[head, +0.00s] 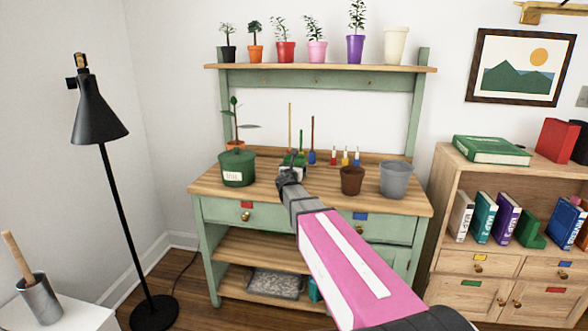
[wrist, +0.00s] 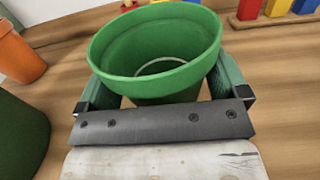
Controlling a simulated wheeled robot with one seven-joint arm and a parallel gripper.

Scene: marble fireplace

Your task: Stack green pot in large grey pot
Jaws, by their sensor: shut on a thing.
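The green pot (wrist: 155,52) is bright green, open at the top and empty inside as far as I see. It fills the middle of the wrist view. My gripper (wrist: 160,92) is shut on it, with one finger on each side of the pot. Whether its base touches the wood is hard to tell. In the head view my gripper (head: 290,176) is over the middle of the workbench, and the held pot is mostly hidden. The large grey pot (head: 395,181) stands upright on the bench's right end, to the right of my gripper.
A brown pot (head: 352,181) stands between my gripper and the grey pot. A large dark green planter (head: 237,172) stands at the left. Upright tools and a block with coloured items (head: 345,157) are at the back. Several pots line the shelf (head: 320,68) above.

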